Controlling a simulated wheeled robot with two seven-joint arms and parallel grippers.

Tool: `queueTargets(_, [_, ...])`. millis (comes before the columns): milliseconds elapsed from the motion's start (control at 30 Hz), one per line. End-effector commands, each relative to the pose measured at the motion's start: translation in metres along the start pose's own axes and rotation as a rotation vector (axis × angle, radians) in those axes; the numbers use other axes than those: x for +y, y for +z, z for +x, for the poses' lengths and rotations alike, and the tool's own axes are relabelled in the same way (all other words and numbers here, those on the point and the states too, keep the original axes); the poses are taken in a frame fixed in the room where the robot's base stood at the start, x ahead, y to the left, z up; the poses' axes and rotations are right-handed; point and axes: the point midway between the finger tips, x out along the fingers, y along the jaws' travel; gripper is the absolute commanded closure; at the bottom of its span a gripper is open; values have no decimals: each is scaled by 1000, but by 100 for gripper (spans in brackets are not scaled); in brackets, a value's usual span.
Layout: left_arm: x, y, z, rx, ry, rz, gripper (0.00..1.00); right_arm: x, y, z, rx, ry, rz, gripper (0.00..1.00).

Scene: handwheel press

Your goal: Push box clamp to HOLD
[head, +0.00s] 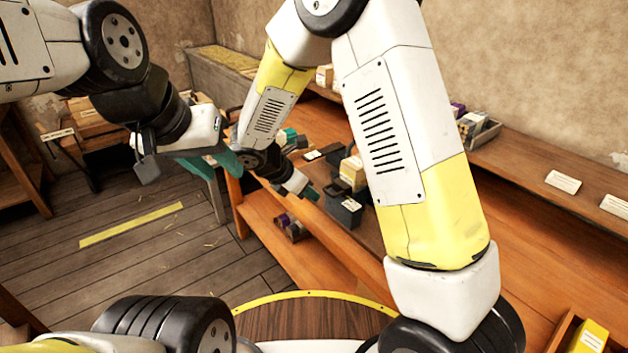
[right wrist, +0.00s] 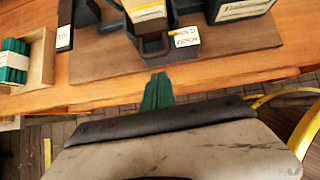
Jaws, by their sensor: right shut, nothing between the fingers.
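The box clamp shows in the right wrist view as a dark mechanism (right wrist: 152,46) on a brown base board (right wrist: 95,68). A small white label (right wrist: 186,37) beside it reads HOLD on top, with a second line that looks like OPEN. A small yellow part touches the label's left edge. My right gripper (right wrist: 158,90) is shut and empty, just in front of the board's near edge. In the head view my right gripper (head: 312,193) is left of a dark block with a white label (head: 343,210). My left gripper (head: 228,160) is away to the left; its jaw gap is unclear.
A wooden tray (right wrist: 41,70) of green pieces stands left of the board. A dark labelled box (right wrist: 238,12) is at the right. A yellowish box (head: 352,174) stands by the dark block. My right arm covers much of the bench.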

Motion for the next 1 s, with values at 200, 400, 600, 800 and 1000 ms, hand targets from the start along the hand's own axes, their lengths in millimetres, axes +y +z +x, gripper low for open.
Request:
queueTargets(200, [0, 0, 0, 0, 0, 0, 64, 1, 0, -52, 0, 5, 3, 100])
queueTargets(400, [0, 0, 0, 0, 0, 0, 64, 1, -1, -87, 0, 3, 1, 100])
queueTargets(600, [0, 0, 0, 0, 0, 0, 64, 0, -1, -101, 1, 1, 1, 100])
queueTargets(800, [0, 0, 0, 0, 0, 0, 64, 0, -1, -102, 0, 0, 0, 100])
queueTargets(1000, [0, 0, 0, 0, 0, 0, 64, -3, 3, -102, 8, -2, 21, 100])
